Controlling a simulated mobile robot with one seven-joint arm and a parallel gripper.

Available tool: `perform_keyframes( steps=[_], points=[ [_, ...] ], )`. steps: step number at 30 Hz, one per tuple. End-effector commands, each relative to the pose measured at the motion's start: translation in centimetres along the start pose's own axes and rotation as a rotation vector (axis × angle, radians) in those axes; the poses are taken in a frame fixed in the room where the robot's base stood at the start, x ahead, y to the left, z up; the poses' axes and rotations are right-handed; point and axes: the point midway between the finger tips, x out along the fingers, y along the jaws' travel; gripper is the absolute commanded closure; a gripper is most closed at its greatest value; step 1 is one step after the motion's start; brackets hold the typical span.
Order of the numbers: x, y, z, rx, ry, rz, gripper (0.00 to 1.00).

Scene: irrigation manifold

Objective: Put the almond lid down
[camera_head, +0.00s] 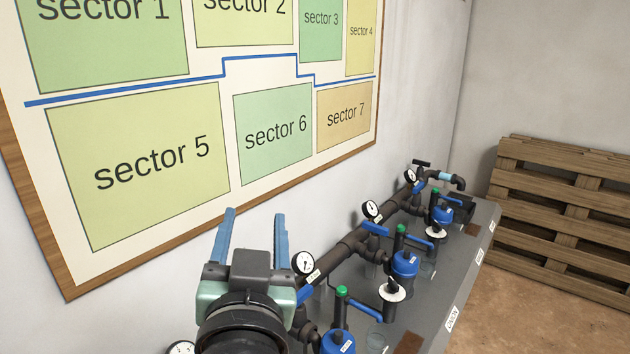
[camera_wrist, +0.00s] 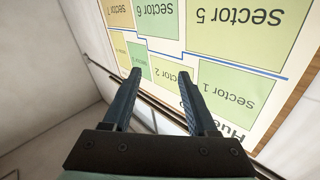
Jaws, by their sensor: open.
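My gripper (camera_head: 255,214) is raised in front of the wall board at the lower left, its two blue fingers apart and pointing up. In the wrist view my gripper (camera_wrist: 160,73) is open, with nothing held between the fingers. I cannot make out an almond lid in either view. No label that I can read says almond. White discs (camera_head: 392,289) and (camera_head: 437,233) show by the valves, but I cannot tell whether they are lids.
A grey bench (camera_head: 440,282) along the wall carries a dark pipe manifold with gauges (camera_head: 371,209), blue valve bodies (camera_head: 404,264) and green caps (camera_head: 341,292). A sector board (camera_head: 228,165) hangs behind. A wooden pallet (camera_head: 560,205) leans at the right; brown floor lies before it.

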Motion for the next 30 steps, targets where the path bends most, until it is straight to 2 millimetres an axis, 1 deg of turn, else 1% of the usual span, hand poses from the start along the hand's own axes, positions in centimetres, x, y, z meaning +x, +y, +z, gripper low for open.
perform_keyframes(
  steps=[1,2,3,5,6,9,10,12,15,21,24,26,30],
  points=[
    [-0.9,0.4,-5.5,-0.034,0.144,-0.005,0.41],
    [-1.6,0.6,-8.2,-0.056,0.220,-0.006,0.41],
    [-2.8,0.7,-11.6,-0.085,0.316,-0.007,0.41],
    [-4.8,0.9,-15.8,-0.129,0.445,-0.001,0.41],
    [-6.1,0.9,-18.2,-0.154,0.519,0.003,0.41],
    [-9.0,1.0,-22.3,-0.202,0.658,0.017,0.41],
    [-9.7,1.0,-23.1,-0.214,0.688,0.020,0.41],
    [-10.7,1.0,-24.3,-0.230,0.732,0.026,0.41],
    [-11.3,1.0,-24.9,-0.240,0.755,0.030,0.41],
    [-11.2,1.0,-24.8,-0.238,0.752,0.029,0.41],
    [-11.2,1.1,-23.9,-0.237,0.751,0.028,0.41],
    [-11.2,1.2,-23.7,-0.237,0.750,0.028,0.31],
    [-11.1,1.1,-23.9,-0.236,0.747,0.027,0.05]
  ],
)
